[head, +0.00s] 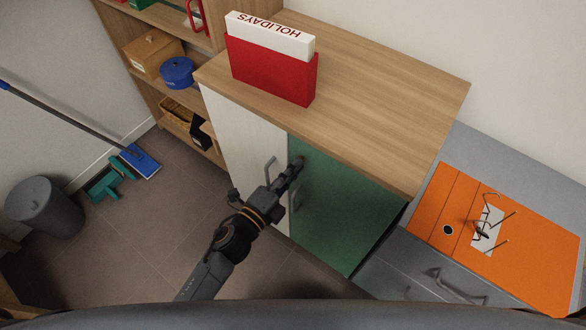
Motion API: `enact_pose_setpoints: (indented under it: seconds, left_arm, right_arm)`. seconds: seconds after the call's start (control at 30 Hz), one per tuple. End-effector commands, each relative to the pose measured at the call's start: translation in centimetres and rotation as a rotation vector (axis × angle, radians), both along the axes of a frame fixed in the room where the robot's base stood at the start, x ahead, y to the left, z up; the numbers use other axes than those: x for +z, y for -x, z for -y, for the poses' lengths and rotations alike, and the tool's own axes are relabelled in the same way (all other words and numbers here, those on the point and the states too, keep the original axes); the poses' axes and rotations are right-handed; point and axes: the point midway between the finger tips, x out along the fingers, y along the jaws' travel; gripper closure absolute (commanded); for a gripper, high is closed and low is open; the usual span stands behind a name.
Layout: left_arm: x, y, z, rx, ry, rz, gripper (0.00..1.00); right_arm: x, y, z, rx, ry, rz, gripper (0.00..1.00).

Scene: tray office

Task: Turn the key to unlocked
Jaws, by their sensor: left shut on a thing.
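My left gripper (295,168) reaches up to the green cabinet door (345,215), near the door's upper left corner. It is shut on the key, at a small brassy spot by the fingertips. The fingers hide most of the key and the lock, so I cannot tell which way the key is turned. The green door looks closed, beside a white door (243,135) with a grey handle (270,168). My right gripper is not in view.
A red file box (270,75) with a white "HOLIDAYS" binder stands on the wooden cabinet top (385,95). Shelves, a bin (45,208) and a blue mop (140,162) are at left.

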Motion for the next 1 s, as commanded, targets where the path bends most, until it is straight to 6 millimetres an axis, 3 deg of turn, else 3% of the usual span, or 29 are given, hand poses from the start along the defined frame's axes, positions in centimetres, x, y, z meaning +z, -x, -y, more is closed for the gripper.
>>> enact_pose_setpoints:
  seconds: [0.03, 0.1, 0.17, 0.57, 1.0]
  left_arm:
    - [-0.1, 0.0, 0.0, -0.001, -0.004, 0.000, 1.00]
    - [-0.1, 0.0, 0.0, -0.001, -0.003, 0.000, 0.80]
    - [-0.1, 0.0, 0.0, -0.001, -0.003, 0.000, 0.69]
    - [-0.2, 0.6, -0.4, 0.000, -0.002, -0.002, 0.69]
    - [-0.2, 7.5, -5.4, 0.000, -0.002, -0.004, 0.69]
  right_arm:
    - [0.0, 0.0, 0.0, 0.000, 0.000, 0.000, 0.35]
    - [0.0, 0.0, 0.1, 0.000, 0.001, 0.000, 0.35]
    - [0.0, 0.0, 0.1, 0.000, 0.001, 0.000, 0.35]
    - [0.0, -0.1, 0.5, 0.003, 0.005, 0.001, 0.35]
    - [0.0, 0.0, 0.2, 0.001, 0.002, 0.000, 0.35]
